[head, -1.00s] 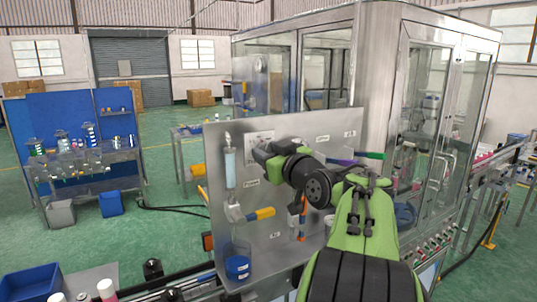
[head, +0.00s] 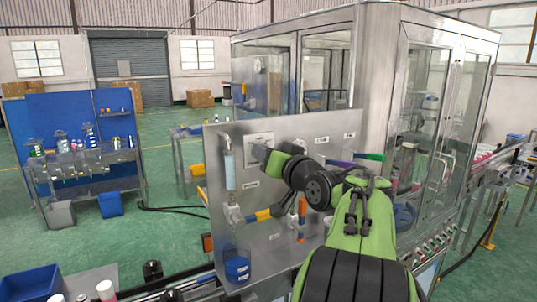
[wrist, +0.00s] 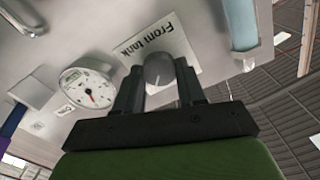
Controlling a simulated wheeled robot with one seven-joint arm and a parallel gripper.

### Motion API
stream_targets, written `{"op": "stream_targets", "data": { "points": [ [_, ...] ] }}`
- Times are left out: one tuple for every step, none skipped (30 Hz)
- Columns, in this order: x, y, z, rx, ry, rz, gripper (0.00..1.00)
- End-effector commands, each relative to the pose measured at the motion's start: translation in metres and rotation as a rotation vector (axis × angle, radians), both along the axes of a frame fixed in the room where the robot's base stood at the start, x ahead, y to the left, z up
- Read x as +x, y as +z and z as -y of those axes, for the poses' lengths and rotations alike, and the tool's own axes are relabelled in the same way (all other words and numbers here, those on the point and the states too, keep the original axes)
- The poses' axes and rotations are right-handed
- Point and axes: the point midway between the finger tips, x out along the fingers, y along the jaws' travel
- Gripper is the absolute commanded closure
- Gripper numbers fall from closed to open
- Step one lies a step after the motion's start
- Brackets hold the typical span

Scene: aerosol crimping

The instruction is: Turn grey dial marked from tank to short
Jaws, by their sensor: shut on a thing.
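The grey dial (wrist: 158,70) sits on a white plate labelled "From tank" (wrist: 157,36) on the upright metal panel. My gripper (wrist: 158,84) has one finger on each side of the dial and is shut on it. The dial's pointer setting is not clear. In the head view my gripper (head: 261,153) reaches the upper left part of the panel (head: 225,150), in front of the white plate (head: 259,138). The dial itself is hidden there by the gripper and wrist.
A round pressure gauge (wrist: 88,88) is left of the dial in the wrist view. A pale blue tube (wrist: 241,25) is to its right. A yellow-ended handle (head: 263,215) and an orange handle (head: 302,206) project from the panel below my arm.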

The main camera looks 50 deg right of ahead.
Motion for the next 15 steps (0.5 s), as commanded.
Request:
{"op": "stream_targets", "data": {
  "points": [
    [0.0003, -0.0009, 0.0, 0.005, 0.001, 0.0, 0.91],
    [0.0003, -0.001, -0.0001, 0.006, 0.001, 0.0, 0.91],
    [0.0003, -0.001, -0.0001, 0.006, 0.001, 0.0, 0.91],
    [0.0003, -0.001, -0.0001, 0.006, 0.001, 0.0, 0.91],
    [0.0003, -0.001, -0.0001, 0.006, 0.001, 0.0, 0.91],
    [0.0003, -0.001, -0.0001, 0.006, 0.001, 0.0, 0.91],
    [0.0003, -0.001, -0.0001, 0.006, 0.001, 0.0, 0.91],
    [0.0003, -0.001, -0.0001, 0.006, 0.001, 0.0, 0.91],
    [0.0003, -0.001, -0.0001, 0.006, 0.001, 0.0, 0.91],
    [0.0004, -0.001, -0.0001, 0.006, 0.001, 0.0, 0.91],
    [0.0003, -0.001, -0.0001, 0.005, 0.001, 0.0, 0.58],
    [0.0004, -0.001, -0.0001, 0.005, 0.001, 0.0, 0.52],
    [0.0004, -0.0009, -0.0001, 0.005, 0.0, 0.001, 0.47],
    [0.0004, -0.0009, -0.0001, 0.005, 0.0, 0.001, 0.42],
    [0.0003, -0.0008, -0.0001, 0.004, 0.0, 0.0, 0.36]
  ]
}}
